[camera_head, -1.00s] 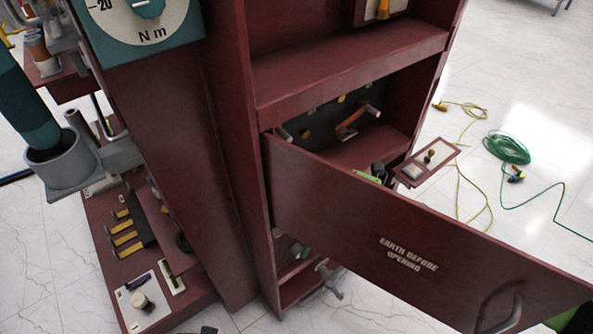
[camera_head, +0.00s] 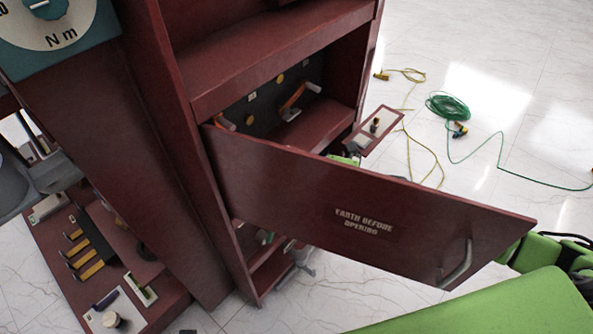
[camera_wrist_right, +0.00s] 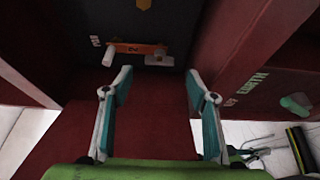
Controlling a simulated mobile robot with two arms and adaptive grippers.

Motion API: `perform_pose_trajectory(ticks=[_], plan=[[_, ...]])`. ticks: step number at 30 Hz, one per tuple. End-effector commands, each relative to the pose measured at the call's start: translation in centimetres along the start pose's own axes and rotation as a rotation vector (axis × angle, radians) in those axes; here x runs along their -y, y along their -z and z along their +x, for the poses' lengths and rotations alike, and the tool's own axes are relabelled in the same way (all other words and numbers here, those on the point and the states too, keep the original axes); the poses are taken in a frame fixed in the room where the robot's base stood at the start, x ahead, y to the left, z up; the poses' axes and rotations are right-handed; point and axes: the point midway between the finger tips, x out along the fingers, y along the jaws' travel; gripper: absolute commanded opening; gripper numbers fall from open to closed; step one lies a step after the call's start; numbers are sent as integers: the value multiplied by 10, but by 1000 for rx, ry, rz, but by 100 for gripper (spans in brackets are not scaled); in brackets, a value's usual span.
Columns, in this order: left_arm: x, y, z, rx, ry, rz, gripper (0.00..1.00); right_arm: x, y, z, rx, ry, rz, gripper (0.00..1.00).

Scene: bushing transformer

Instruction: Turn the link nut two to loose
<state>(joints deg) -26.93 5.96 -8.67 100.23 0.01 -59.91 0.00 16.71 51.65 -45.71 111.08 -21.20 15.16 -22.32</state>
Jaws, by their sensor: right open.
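Inside the dark-backed compartment, an orange link bar (camera_head: 292,98) with a pale peg at each end shows in the head view. Yellow hexagonal nuts (camera_head: 278,78) sit on the back panel around it. In the right wrist view the orange bar (camera_wrist_right: 135,48) is ahead, with one yellow nut (camera_wrist_right: 144,4) cut by the top edge. I cannot tell which nut is link nut two. My right gripper (camera_wrist_right: 160,85) is open and empty, pointing at the panel below the bar and apart from it. In the head view the door mostly hides it.
The red door (camera_head: 350,210), lettered "EARTH BEFORE OPENING", stands open across the compartment. A small tagged panel (camera_head: 373,128) sticks out beyond it. A tool board (camera_head: 110,260) lies at lower left. Green cable (camera_head: 448,106) and yellow cable lie on the floor at right.

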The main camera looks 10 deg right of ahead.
Motion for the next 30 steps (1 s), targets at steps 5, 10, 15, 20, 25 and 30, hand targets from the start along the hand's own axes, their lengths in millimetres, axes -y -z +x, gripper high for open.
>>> perform_pose_trajectory(ticks=[5,10,15,20,25,30], plan=[[0,0,0,0,0,0,0,2,0,-31,2,3,3,53],[0,0,0,0,0,0,0,2,0,-52,1,3,3,53],[0,0,0,0,0,0,0,1,0,-63,0,1,2,53],[0,0,0,0,0,0,0,0,0,-66,0,0,1,53],[0,0,0,0,1,0,0,0,0,-65,0,0,1,53],[0,0,0,0,1,0,0,0,0,-65,0,0,1,53]])
